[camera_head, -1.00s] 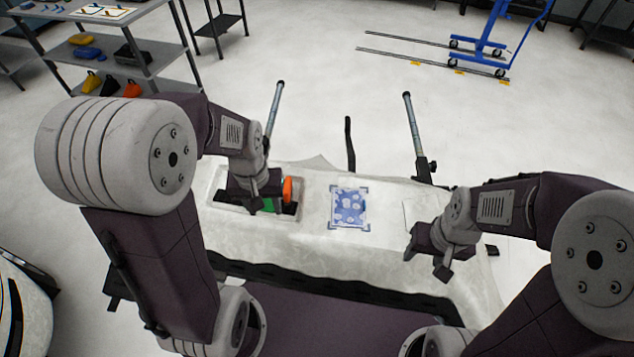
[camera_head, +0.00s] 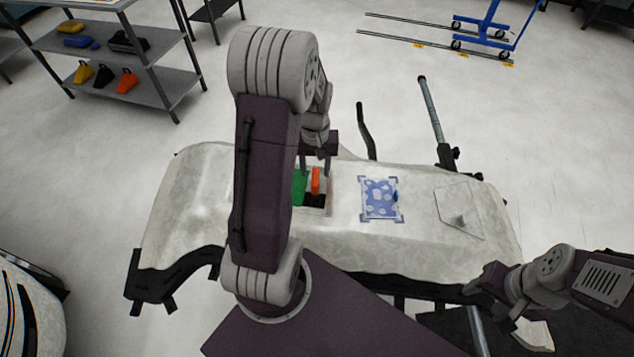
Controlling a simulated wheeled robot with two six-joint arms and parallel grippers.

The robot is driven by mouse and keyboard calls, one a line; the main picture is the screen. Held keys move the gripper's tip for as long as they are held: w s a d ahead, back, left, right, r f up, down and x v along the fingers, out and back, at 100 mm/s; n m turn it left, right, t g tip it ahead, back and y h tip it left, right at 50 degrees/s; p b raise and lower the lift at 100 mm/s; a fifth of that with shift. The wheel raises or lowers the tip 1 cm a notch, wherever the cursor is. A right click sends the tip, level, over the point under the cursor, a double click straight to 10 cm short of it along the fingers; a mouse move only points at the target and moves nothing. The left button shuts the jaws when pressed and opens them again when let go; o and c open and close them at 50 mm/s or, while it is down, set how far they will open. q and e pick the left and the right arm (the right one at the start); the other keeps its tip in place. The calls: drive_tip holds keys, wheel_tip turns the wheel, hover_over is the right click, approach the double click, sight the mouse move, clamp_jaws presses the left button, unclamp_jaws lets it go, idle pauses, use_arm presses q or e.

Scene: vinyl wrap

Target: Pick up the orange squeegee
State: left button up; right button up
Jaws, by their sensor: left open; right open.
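The orange squeegee (camera_head: 316,184) stands out as a narrow upright orange shape in a tray (camera_head: 329,203) on the covered table, beside a green item (camera_head: 298,187) and a black item (camera_head: 314,201). My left gripper (camera_head: 316,167) is open just above the squeegee, its fingers pointing down on either side of the squeegee's upper end. I cannot tell whether they touch it. My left arm hides the left part of the tray. My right gripper (camera_head: 480,284) is open and empty at the table's front right edge, away from the squeegee.
A blue patterned sheet (camera_head: 380,198) lies right of the tray, and a pale panel with a small knob (camera_head: 460,218) lies farther right. A grey shelf (camera_head: 110,62) with coloured items stands at the back left. A blue cart (camera_head: 490,28) stands at the back right.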

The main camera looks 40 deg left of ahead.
sight(315, 176)
use_arm(q)
drive_tip(key=shift+f, duration=0.7)
wheel_tip(315, 176, down, 5)
drive_tip(key=shift+s+r+b, duration=0.1)
drive_tip(key=shift+r+b, duration=0.05)
drive_tip(key=shift+b, duration=0.25)
drive_tip(key=shift+f, duration=0.25)
clamp_jaws()
